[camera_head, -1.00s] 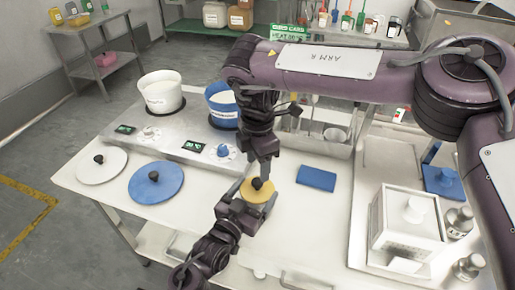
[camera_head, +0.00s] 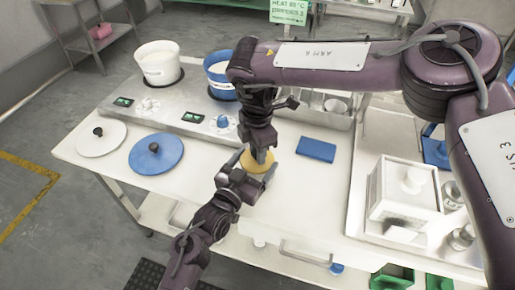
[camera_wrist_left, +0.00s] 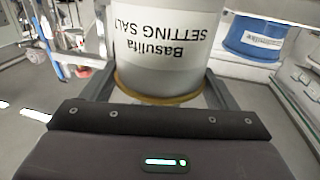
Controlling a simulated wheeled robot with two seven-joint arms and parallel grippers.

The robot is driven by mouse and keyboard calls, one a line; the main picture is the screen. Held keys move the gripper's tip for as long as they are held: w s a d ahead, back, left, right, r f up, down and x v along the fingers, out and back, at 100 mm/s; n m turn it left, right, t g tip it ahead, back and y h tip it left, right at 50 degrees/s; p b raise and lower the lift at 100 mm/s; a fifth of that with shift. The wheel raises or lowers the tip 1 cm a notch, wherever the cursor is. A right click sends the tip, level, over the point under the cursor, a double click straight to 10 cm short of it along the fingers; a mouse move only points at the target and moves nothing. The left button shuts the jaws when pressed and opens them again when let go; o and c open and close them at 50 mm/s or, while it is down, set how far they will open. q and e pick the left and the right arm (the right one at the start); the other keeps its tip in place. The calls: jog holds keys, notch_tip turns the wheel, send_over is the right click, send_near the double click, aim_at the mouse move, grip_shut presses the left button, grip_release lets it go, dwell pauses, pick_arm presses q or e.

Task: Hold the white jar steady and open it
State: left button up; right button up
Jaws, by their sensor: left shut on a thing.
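The white jar (camera_wrist_left: 160,50) fills the middle of the left wrist view, upside down in the picture, with a "Basulfa SETTING SALT" label. Its yellow lid (camera_wrist_left: 165,99) shows as a rim below the label. In the head view the yellow lid (camera_head: 263,168) covers most of the jar. My left gripper (camera_head: 251,168) is shut around the jar, a finger on each side. My right gripper (camera_head: 262,152) points down from above onto the lid's centre. It hides the lid's dark knob, and I cannot tell whether its fingers grip it.
A white round lid (camera_head: 101,138) and a blue round lid (camera_head: 156,154) lie left on the white table. White and blue tubs (camera_head: 159,66) stand on the metal unit behind. A blue pad (camera_head: 316,149) lies right of the jar, near a white box (camera_head: 405,197).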

grip_shut()
jog(key=shift+r, duration=0.15)
